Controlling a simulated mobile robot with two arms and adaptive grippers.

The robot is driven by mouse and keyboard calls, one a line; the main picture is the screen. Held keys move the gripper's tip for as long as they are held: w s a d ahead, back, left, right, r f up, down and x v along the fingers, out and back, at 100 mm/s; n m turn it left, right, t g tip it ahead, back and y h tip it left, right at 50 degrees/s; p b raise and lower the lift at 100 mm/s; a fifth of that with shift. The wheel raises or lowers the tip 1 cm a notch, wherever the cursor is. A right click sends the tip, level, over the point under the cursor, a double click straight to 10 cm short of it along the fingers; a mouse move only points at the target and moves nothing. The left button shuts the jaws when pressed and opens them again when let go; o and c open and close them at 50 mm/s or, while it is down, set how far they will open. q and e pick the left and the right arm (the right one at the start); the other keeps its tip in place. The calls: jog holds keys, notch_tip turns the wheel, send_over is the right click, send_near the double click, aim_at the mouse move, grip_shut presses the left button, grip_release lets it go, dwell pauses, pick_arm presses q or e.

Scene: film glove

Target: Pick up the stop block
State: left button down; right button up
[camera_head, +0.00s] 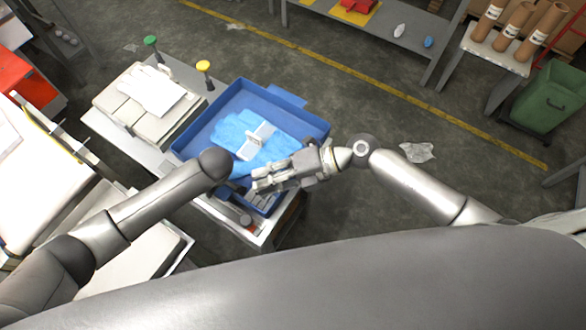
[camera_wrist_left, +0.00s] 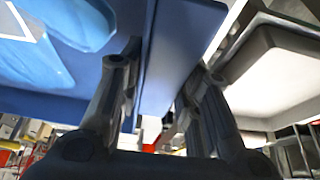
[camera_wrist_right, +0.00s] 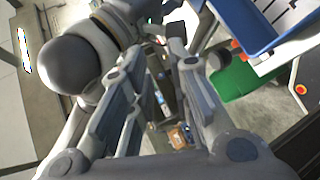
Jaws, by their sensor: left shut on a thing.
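I cannot pick out the stop block with certainty in any view. A blue tray (camera_head: 297,118) stands on the bench, with blue gloves (camera_head: 228,131) and a white label or card (camera_head: 262,134) on them. In the left wrist view, my left gripper (camera_wrist_left: 158,70) has its fingers on either side of the blue tray wall (camera_wrist_left: 172,50), shut on it. In the head view, my left arm's joint hides that gripper. My right gripper (camera_head: 262,181) is above the tray's near side. In the right wrist view its fingers (camera_wrist_right: 160,62) are apart with nothing between them.
Left of the tray, a stack of pale packets (camera_head: 125,108) lies near a green knob (camera_head: 150,41) and a yellow knob (camera_head: 203,66). A green bin (camera_head: 553,98) and brown rolls (camera_head: 513,25) are at the upper right. The floor right of the tray is mostly clear.

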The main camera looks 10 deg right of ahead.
jog(key=d+f+m+t+h, duration=0.2)
jog(key=d+f+m+t, duration=0.15)
jog(key=d, duration=0.45)
jog(key=d+f+m+t+h, duration=0.2)
jog(key=d+m+t, duration=0.25)
jog(key=d, duration=0.35)
jog(key=shift+n+t, duration=0.3)
jog(key=x, duration=1.2)
jog(key=shift+w+a+r, duration=0.1)
jog(key=shift+a+r, duration=0.05)
grip_shut()
jog(key=shift+w+r, duration=0.1)
